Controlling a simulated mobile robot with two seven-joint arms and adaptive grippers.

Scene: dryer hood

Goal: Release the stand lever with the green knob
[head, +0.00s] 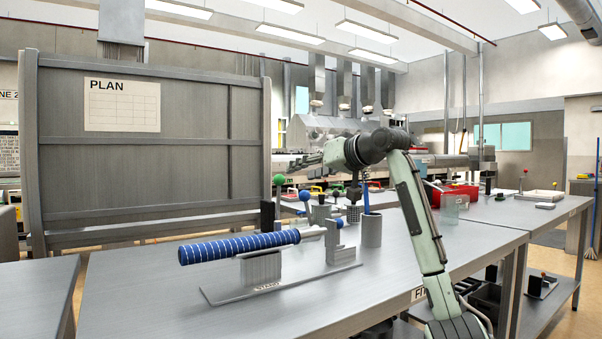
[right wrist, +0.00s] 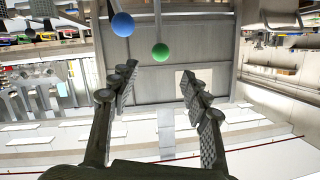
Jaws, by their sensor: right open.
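The green knob (head: 279,179) tops a thin upright lever behind the striped blue roller (head: 240,245), which rests on a grey metal stand (head: 262,268). A blue knob (head: 304,195) stands close to its right. My left gripper is not in view.
A red bin (head: 458,194) sits farther back right. A large grey board (head: 145,150) stands behind the table. The table's front left (head: 140,290) is clear.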

